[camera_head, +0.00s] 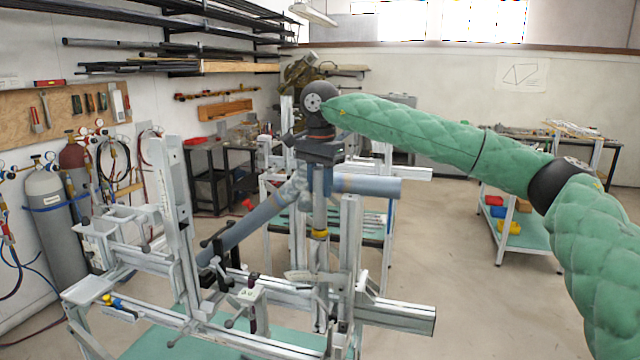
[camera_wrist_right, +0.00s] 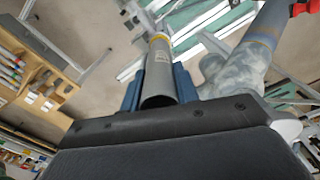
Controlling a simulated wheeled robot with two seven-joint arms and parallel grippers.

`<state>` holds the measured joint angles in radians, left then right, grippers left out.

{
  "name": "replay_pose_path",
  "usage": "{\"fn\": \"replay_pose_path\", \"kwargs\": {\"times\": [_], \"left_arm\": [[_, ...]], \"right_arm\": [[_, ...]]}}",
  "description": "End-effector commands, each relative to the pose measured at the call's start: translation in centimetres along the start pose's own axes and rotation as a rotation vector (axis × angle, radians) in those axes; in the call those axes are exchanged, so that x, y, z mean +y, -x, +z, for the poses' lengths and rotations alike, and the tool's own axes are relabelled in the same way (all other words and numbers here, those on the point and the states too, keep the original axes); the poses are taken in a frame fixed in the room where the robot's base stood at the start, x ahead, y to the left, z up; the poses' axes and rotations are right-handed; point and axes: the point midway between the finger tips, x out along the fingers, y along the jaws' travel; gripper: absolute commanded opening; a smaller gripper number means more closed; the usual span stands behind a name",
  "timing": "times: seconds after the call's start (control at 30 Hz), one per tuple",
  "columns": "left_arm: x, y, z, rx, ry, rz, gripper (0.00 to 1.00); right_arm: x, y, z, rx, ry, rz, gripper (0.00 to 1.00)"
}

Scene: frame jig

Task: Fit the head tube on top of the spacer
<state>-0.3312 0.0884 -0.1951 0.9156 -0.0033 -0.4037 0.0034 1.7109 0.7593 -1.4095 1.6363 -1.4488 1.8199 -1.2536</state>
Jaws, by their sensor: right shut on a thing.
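The head tube (camera_head: 320,208) is a grey, roughly upright tube with a yellow band near its lower end. My right gripper (camera_head: 320,180) points down and is shut on its upper part. In the right wrist view the head tube (camera_wrist_right: 160,75) sits between the blue fingers of my right gripper (camera_wrist_right: 160,90), its near end open and its banded end away from me. In the head view it is over the front of the jig, near a silver upright. I cannot make out the spacer clearly, nor whether the tube touches it. My left gripper is not in view.
Thick blue-grey tubes (camera_head: 372,186) pass close behind my right gripper, one level and one sloping down left. The metal jig (camera_head: 395,315) has tall uprights (camera_head: 350,250) and clamps (camera_head: 250,293) close by. A shelf cart (camera_head: 520,240) stands at right; the floor before it is clear.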

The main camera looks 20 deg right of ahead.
Motion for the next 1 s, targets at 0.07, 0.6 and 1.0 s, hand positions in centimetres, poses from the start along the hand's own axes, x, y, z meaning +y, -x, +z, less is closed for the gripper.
{"fn": "replay_pose_path", "kwargs": {"times": [0.07, 0.6, 1.0], "left_arm": [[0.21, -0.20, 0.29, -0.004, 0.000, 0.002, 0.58], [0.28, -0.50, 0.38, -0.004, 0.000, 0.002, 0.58], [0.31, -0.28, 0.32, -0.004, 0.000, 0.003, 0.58]], "right_arm": [[0.00, -0.21, 0.00, 0.000, 0.000, 0.000, 0.04], [0.00, -0.68, 0.00, 0.000, 0.000, 0.000, 0.56], [-0.05, -0.06, 0.34, 0.000, 0.001, 0.000, 0.56]]}}
